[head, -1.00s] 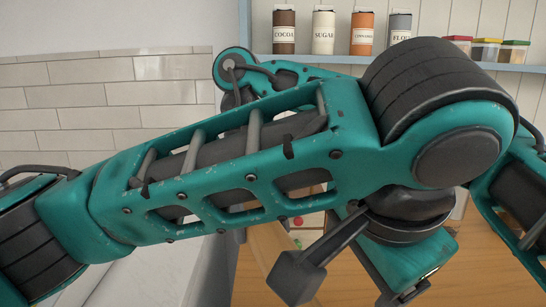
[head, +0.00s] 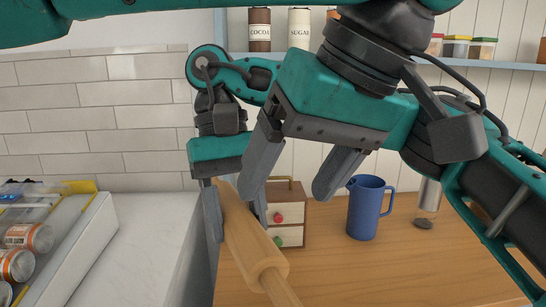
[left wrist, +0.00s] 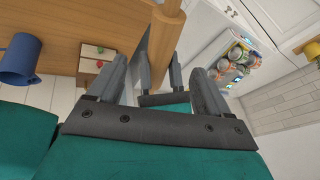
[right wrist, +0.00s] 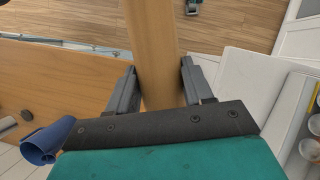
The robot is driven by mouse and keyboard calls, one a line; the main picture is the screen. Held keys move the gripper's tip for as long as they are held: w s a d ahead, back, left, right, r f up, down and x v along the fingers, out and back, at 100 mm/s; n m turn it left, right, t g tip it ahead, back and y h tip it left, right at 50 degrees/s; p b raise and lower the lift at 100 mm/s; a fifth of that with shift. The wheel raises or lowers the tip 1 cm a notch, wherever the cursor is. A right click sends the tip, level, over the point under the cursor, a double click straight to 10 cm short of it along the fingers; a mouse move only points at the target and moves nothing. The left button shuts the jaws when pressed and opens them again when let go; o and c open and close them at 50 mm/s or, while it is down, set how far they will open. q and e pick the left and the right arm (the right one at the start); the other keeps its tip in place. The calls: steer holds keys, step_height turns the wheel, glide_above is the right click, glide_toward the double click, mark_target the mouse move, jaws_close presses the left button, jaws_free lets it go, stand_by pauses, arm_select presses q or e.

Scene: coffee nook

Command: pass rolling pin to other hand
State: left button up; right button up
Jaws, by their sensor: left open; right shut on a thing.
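A wooden rolling pin (head: 256,250) is held at a slant above the counter in the head view, with its near handle toward the bottom. My right gripper (head: 238,225) is shut around its far part. The right wrist view shows the pin (right wrist: 152,45) between the fingers (right wrist: 157,75). My left gripper (head: 284,196) is open and empty, above and right of the pin in the head view. In the left wrist view, the pin (left wrist: 164,45) and my right gripper's fingers appear beyond and between the open left fingers (left wrist: 160,75). The pin's far end is hidden.
A blue pitcher (head: 366,210) and a small drawer box (head: 289,216) stand on the wooden counter (head: 400,270), behind the pin. A metal shaker (head: 429,196) is further right. A tray (head: 75,235) with cans lies at left. A jar shelf (head: 250,57) runs above.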

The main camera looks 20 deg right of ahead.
mark_target(262, 232)
arm_select(q)
steer(key=x, duration=1)
steer(key=shift+c, duration=0.4)
steer(key=shift+d, duration=0.15)
steer(key=c, duration=1.2)
arm_select(e)
steer(key=shift+a+r, duration=0.1)
arm_select(q)
steer(key=shift+c, duration=0.6)
arm_select(e)
steer(key=o, duration=1.4)
